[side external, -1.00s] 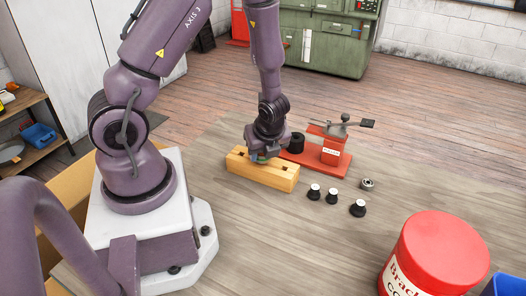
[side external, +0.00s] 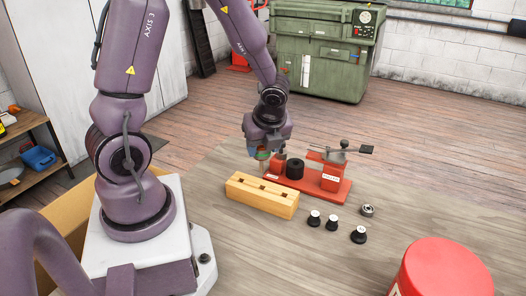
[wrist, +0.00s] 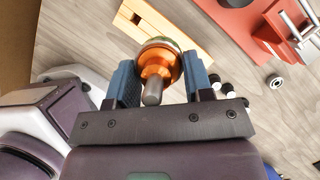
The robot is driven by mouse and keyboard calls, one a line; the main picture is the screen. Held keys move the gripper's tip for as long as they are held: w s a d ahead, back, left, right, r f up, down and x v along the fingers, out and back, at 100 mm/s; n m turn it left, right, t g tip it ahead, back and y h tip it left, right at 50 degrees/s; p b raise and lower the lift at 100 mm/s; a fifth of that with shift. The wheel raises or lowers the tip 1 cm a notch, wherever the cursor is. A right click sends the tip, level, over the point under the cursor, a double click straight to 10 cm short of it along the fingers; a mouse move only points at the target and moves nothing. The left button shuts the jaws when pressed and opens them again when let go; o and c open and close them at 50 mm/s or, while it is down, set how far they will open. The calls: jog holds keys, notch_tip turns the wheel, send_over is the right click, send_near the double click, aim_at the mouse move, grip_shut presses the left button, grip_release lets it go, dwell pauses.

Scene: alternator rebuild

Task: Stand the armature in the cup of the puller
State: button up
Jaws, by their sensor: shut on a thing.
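My gripper (side external: 264,150) is shut on the armature. The armature (wrist: 157,66), copper-orange with a grey shaft end, sits between the blue jaws in the wrist view (wrist: 160,85). In the side view only a small part of the armature (side external: 262,155) shows below the fingers, above and behind the wooden block. The puller (side external: 328,183) is a red base with a labelled red block and a lever on top. A black cup (side external: 294,169) stands on the left part of its base, to the right of my gripper. The cup's inside cannot be made out.
A wooden block (side external: 262,196) with dark holes lies in front of the puller. Several small black parts with white tops (side external: 331,223) and a bearing ring (side external: 367,210) stand to the right. A red tub (side external: 440,270) is at the front right.

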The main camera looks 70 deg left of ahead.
jog(key=w+a+r, duration=0.2)
jog(key=w+a, duration=0.4)
jog(key=w, duration=0.6)
jog(key=shift+f, duration=2.5)
jog(key=shift+f, duration=0.15)
jog(key=o, duration=1.4)
jog(key=shift+f, duration=0.1)
jog(key=shift+s, duration=0.1)
